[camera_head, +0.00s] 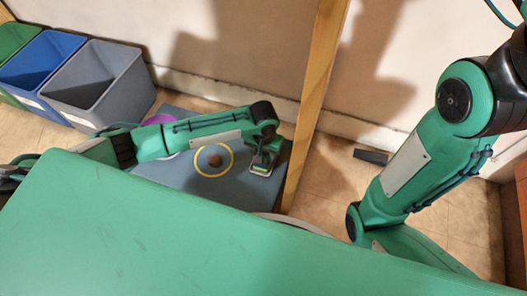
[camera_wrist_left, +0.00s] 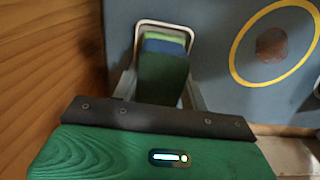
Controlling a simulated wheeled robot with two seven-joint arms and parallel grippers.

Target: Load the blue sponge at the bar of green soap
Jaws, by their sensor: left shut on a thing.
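My left gripper (camera_head: 263,157) reaches down at the right end of the grey-blue board, beside a wooden post. In the left wrist view it (camera_wrist_left: 162,72) is shut on the blue sponge (camera_wrist_left: 164,46), a block with a blue layer and a dark green face. The sponge is at a white-rimmed dish. The bar of green soap (camera_wrist_left: 165,31) shows as a light green strip inside the dish (camera_wrist_left: 191,36), just beyond the blue layer. I cannot tell whether sponge and soap touch. My right arm comes in from the right; its gripper is hidden behind the green surface.
The wooden post (camera_head: 314,100) stands close on the right of my left gripper. A yellow ring (camera_head: 229,160) around a brown spot (camera_head: 215,160) lies on the board (camera_head: 186,181). A purple thing (camera_head: 158,119) is further left. Grey (camera_head: 110,83), blue and green bins stand at the back left.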

